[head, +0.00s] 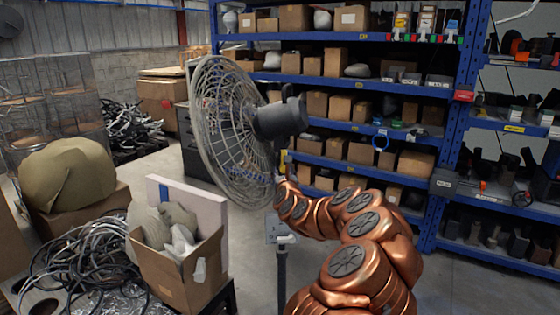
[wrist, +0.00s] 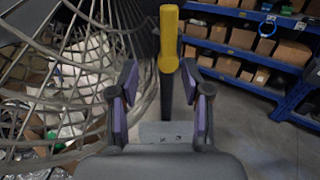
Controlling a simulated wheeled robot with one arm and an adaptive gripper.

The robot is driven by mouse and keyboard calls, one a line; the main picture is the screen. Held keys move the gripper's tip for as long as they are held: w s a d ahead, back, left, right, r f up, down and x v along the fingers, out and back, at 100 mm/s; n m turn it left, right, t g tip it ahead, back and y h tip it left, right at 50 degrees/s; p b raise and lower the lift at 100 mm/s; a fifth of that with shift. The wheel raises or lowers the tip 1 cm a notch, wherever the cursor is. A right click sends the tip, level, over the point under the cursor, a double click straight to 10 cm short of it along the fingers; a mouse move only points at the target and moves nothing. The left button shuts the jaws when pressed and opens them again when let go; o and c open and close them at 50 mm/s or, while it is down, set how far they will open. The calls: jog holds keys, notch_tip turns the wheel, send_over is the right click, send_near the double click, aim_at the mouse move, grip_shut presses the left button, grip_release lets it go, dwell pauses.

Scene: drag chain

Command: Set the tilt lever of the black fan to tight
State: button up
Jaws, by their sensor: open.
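The black fan (head: 278,118) stands on a thin pole (head: 281,275), its round wire grille (head: 222,130) facing left. In the wrist view the grille (wrist: 40,75) fills the left side. The tilt lever, a yellow upright bar (wrist: 169,40), shows at the top middle of the wrist view, with a dark post beneath it. My gripper (wrist: 160,78) is open, its purple-padded fingers on either side of the lever's line. The lever looks beyond the fingertips; I cannot tell whether they touch it. In the head view the gripper is small and mostly hidden behind my copper arm and the fan.
Blue shelves (head: 350,85) with cardboard boxes stand behind the fan. An open carton (head: 180,270) and tangled dark cables (head: 85,255) lie at the left front. Bare grey floor (head: 460,285) is free at the right.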

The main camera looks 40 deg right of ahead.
aim_at(284, 167)
jog(key=shift+s+d+p+x, duration=0.2)
jog(key=shift+p+x, duration=0.25)
jog(key=shift+x, duration=0.7)
jog(key=shift+s+d+p+x, duration=0.15)
jog(key=shift+p+x, duration=0.3)
jog(key=shift+x, duration=0.7)
jog(key=shift+s+d+p+x, duration=0.15)
jog(key=shift+p+x, duration=0.3)
jog(key=shift+x, duration=0.7)
jog(key=shift+w+d, duration=0.25)
jog(key=shift+w, duration=0.3)
grip_shut()
